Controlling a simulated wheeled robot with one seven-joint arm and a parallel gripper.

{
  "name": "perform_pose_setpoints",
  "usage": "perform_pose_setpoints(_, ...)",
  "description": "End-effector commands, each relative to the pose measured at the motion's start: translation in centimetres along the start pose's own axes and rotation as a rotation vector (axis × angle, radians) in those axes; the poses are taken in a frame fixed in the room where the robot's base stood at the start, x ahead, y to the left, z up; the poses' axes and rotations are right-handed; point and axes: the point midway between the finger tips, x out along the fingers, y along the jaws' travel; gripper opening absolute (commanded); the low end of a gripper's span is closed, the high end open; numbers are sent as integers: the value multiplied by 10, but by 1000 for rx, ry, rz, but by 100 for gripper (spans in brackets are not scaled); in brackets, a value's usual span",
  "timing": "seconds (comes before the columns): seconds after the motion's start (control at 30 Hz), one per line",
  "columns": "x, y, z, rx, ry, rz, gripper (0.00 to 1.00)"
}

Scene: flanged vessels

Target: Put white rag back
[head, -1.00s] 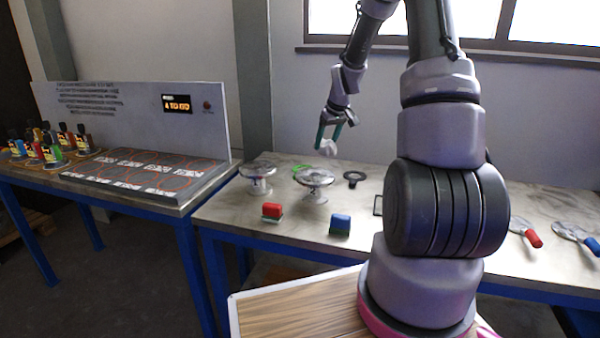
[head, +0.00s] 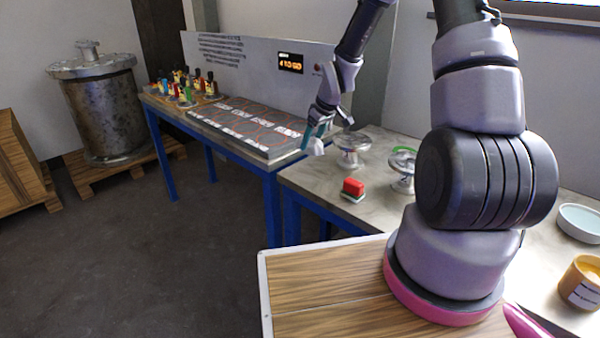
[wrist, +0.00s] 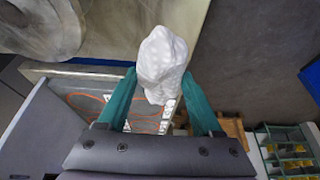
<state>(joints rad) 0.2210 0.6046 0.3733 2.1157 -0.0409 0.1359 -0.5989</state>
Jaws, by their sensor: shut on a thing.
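The white rag (wrist: 161,65) is a crumpled white lump between the green fingers of my gripper (wrist: 160,85) in the wrist view. My gripper is shut on it and holds it in the air. In the head view my gripper (head: 314,142) hangs near the right end of the panel table, by the gap between the two tables. The rag shows there only as a small pale patch (head: 314,148) at the fingertips.
A grey board with orange outlines and white labels (head: 248,128) lies on the left table. A large vessel (head: 103,110) stands on a pallet.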

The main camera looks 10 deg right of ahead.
Motion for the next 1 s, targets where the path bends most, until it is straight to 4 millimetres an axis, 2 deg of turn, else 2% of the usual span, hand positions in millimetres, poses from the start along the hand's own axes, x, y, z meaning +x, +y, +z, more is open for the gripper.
perform_pose_setpoints(0.2, 39, -2, 17, -1, -4, -4, 15)
perform_pose_setpoints(0.47, 60, -1, 25, -2, -1, -2, 15)
perform_pose_setpoints(0.63, 82, -2, 35, -1, -4, -4, 15)
perform_pose_setpoints(1.0, 89, -1, 37, -2, -1, -1, 15)
